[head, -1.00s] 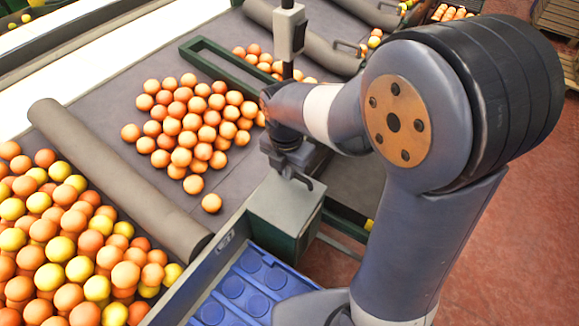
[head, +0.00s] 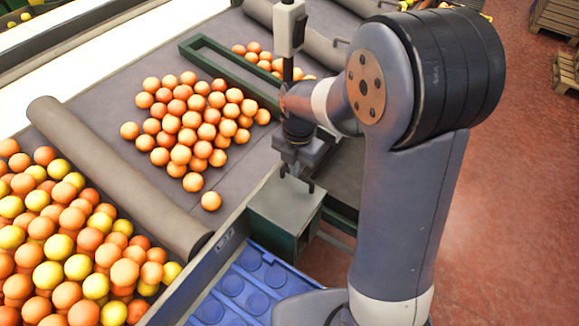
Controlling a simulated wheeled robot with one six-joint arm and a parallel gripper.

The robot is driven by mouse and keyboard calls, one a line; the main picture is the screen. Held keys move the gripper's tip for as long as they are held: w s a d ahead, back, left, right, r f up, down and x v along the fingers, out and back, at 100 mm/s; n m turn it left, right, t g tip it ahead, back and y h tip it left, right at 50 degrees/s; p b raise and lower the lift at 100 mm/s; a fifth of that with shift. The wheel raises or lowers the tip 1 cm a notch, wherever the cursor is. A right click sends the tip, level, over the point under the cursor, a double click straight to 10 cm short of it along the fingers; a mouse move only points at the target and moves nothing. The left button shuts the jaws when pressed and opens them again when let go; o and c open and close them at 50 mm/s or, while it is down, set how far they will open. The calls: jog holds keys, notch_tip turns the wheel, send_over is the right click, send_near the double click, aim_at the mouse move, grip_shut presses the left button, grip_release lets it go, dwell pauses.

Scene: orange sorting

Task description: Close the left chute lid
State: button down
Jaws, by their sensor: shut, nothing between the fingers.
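A green box with a flat grey top (head: 285,207) stands at the near edge of the sorting table. It may be the left chute with its lid, but I cannot tell a separate lid or hinge. My gripper (head: 297,181) points down just over the far part of this grey top. It is shut and holds nothing. I cannot tell whether the fingertips touch the top. My arm hides the area to the right of the box, so any other chute there is not clear.
A pile of oranges (head: 190,125) lies on the grey table, with one loose orange (head: 211,201) near the box. A blue tray (head: 235,290) sits in front. A green frame (head: 230,75) stands behind.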

dwell(0.3)
notch_tip(320, 180, up, 8)
jog(key=shift+f, duration=0.25)
jog(key=shift+d, duration=0.1)
notch_tip(320, 180, down, 7)
jog(key=shift+f, duration=0.15)
jog(key=shift+s+a+r+p, duration=0.25)
jog(key=shift+a+r+p, duration=0.05)
jog(key=shift+r+p, duration=0.3)
jog(key=shift+s+a, duration=0.2)
jog(key=shift+s, duration=0.05)
jog(key=shift+s+a+r+t+h, duration=0.25)
jog(key=shift+s+r, duration=0.1)
jog(key=shift+r, duration=0.1)
jog(key=shift+s+a+r+t+h, duration=0.2)
jog(key=shift+s+r, duration=0.1)
jog(key=shift+r, duration=0.15)
